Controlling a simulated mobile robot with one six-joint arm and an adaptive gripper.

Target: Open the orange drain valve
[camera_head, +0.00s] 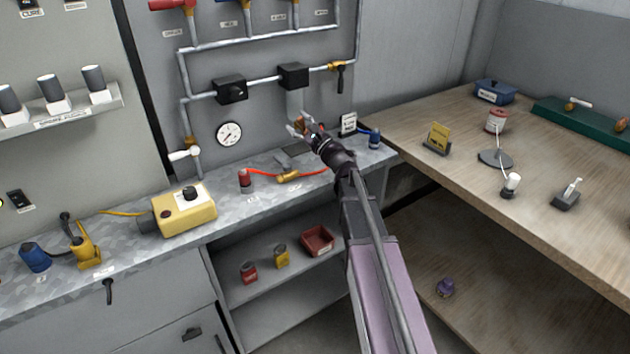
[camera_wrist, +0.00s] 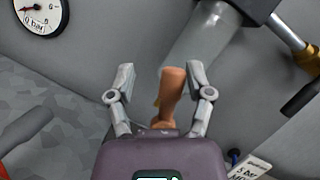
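The orange drain valve (camera_wrist: 172,90) stands between the two fingers of my gripper (camera_wrist: 158,84) in the wrist view. Gaps show on both sides of it, wider on the left, so the fingers are open and not closed on it. The valve's lower end is hidden by my gripper's body. A clear cylindrical bowl (camera_wrist: 203,48) under a black block is beside the valve's upper end. In the head view my gripper (camera_head: 301,125) is below the right black block (camera_head: 293,75), and a small part of the orange valve (camera_head: 299,122) shows between the fingers.
A pressure gauge (camera_head: 229,133) is on the panel left of my gripper. A small white sign (camera_head: 348,124) and a blue-capped item (camera_head: 374,138) stand close on the right. A red hose (camera_head: 315,173) with a brass fitting (camera_head: 288,177) lies on the grey bench (camera_head: 222,208) below.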

